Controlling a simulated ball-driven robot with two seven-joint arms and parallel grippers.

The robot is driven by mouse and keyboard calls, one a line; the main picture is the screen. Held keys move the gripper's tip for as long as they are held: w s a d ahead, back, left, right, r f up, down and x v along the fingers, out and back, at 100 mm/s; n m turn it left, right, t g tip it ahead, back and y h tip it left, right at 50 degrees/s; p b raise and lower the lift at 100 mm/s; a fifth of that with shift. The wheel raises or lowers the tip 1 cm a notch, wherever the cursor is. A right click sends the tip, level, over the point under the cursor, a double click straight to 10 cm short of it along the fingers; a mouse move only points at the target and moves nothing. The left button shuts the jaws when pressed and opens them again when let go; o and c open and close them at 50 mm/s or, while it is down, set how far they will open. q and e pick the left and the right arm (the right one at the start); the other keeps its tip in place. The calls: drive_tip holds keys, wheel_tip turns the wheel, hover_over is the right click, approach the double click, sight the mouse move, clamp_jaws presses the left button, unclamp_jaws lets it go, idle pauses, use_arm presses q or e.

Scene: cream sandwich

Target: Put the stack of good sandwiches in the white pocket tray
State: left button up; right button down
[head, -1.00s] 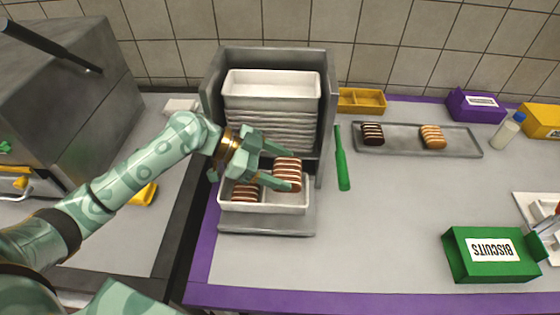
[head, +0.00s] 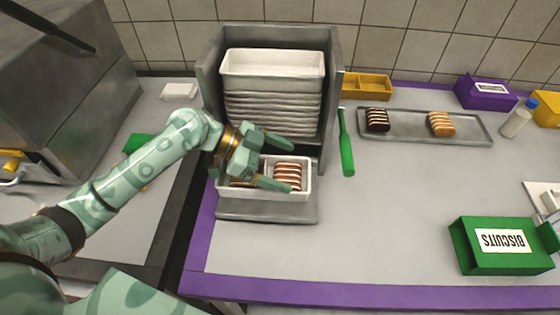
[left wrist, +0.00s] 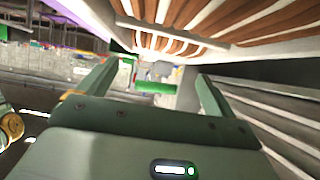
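A white pocket tray (head: 300,195) sits on the grey ledge in front of the tray dispenser. A stack of brown-and-cream sandwiches (head: 287,172) stands in its right part. A second brown stack (head: 240,183) is in the left part, mostly hidden by my gripper. My left gripper (head: 290,161) is open over the tray, its fingers spread on the far and near sides of the right stack. In the left wrist view, striped sandwiches (left wrist: 180,43) fill the top, and the open fingers have nothing between them. My right gripper is not seen.
The grey dispenser (head: 329,80) with stacked white trays rises behind my gripper. A green spatula-like tool (head: 346,145) lies to its right. A long grey tray (head: 410,127) holds a dark stack and a tan stack. A green biscuits box (head: 500,245) stands at right. The counter's middle is clear.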

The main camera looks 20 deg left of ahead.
use_arm(q)
wheel_tip(320, 180, up, 3)
drive_tip(key=shift+p, duration=0.45)
drive_tip(key=s+d+r+p, duration=0.4)
drive_tip(key=s+r, duration=0.6)
drive_tip(key=s, duration=0.3)
drive_tip(key=shift+s+d, duration=0.15)
drive_tip(key=shift+s, duration=0.05)
